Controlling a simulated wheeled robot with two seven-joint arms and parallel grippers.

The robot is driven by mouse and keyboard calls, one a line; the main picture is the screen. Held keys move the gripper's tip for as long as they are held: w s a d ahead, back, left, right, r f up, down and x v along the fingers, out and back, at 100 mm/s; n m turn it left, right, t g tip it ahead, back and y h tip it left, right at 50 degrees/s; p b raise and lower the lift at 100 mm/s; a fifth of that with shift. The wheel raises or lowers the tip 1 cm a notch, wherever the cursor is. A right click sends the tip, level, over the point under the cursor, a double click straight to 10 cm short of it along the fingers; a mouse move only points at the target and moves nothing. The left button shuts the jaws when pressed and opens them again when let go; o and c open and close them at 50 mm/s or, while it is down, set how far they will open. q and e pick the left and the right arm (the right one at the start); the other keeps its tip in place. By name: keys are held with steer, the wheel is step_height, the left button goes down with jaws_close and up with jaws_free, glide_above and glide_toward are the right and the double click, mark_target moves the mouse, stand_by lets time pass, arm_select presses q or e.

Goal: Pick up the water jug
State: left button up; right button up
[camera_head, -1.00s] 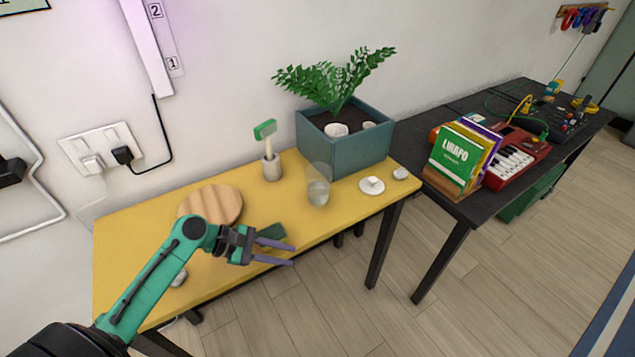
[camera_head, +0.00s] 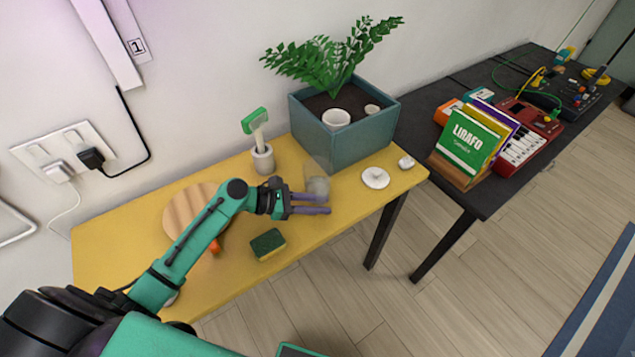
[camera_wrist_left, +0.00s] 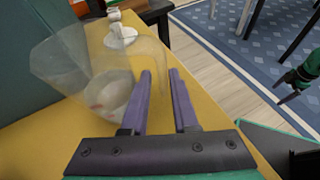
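The water jug (camera_head: 318,187) is clear, with a little water low in it. It stands upright on the yellow table (camera_head: 110,245), in front of the planter. In the left wrist view the jug (camera_wrist_left: 95,80) is large, left of the fingers, and its right side shows behind the left finger. My left gripper (camera_head: 328,204) is open and empty, its purple fingers parallel and beside the jug's near side. I cannot tell whether they touch it. My right gripper (camera_wrist_left: 282,90) shows small at the right of the left wrist view, its dark fingers apart.
A planter (camera_head: 350,148) stands behind the jug. A white lidded dish (camera_head: 376,178) and a small white item (camera_head: 406,162) are to its right. A black table (camera_head: 480,200) stands at the right.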

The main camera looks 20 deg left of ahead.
arm_select(q)
steer(key=x, duration=0.3)
steer(key=shift+d, duration=0.25)
steer(key=shift+a, duration=0.1)
jaws_close()
stand_by(0.9)
